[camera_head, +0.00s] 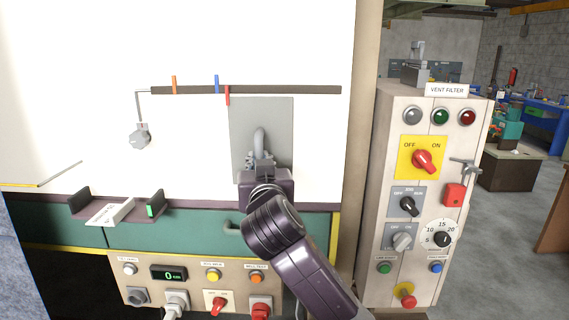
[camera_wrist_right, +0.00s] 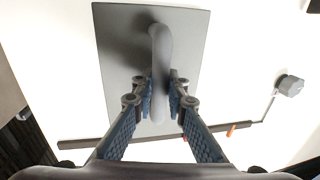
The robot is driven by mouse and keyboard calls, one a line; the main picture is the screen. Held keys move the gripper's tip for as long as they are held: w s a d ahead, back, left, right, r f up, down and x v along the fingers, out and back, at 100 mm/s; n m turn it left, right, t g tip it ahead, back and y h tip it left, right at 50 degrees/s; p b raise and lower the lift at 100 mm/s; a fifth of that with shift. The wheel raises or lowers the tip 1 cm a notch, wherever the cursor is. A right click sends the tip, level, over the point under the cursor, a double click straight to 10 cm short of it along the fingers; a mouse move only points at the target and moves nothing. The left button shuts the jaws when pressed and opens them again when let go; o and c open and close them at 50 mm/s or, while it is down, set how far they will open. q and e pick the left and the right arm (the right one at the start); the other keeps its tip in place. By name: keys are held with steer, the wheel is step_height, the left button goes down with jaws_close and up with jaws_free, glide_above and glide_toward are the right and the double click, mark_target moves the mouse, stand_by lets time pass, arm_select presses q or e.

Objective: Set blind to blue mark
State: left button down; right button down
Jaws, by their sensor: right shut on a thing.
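The blind appears as a flat grey plate (camera_head: 279,122) with a curved grey handle (camera_head: 259,140), in front of a white panel. A blue mark (camera_head: 217,83) stands on a dark horizontal rail (camera_head: 290,90) above. A red tab (camera_head: 227,96) hangs below the rail at the plate's upper left corner, slightly right of the blue mark. My right gripper (camera_head: 260,161) is shut on the handle. In the right wrist view, its fingers (camera_wrist_right: 160,98) lie on both sides of the handle (camera_wrist_right: 160,52), with the plate (camera_wrist_right: 115,45) behind. My left gripper is out of view.
An orange mark (camera_head: 174,84) stands farther left on the rail. A grey knob on a bent rod (camera_head: 140,136) hangs at left. A control box (camera_head: 190,285) is below, and a vent filter cabinet (camera_head: 376,140) stands at right.

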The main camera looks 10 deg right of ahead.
steer(key=shift+w+a, duration=0.2)
steer(key=shift+a, duration=0.45)
steer(key=shift+w+a, duration=0.15)
steer(key=shift+a, duration=0.45)
steer(key=c, duration=1.9)
jaws_free()
steer(key=s, duration=1.2)
steer(key=shift+a, duration=0.45)
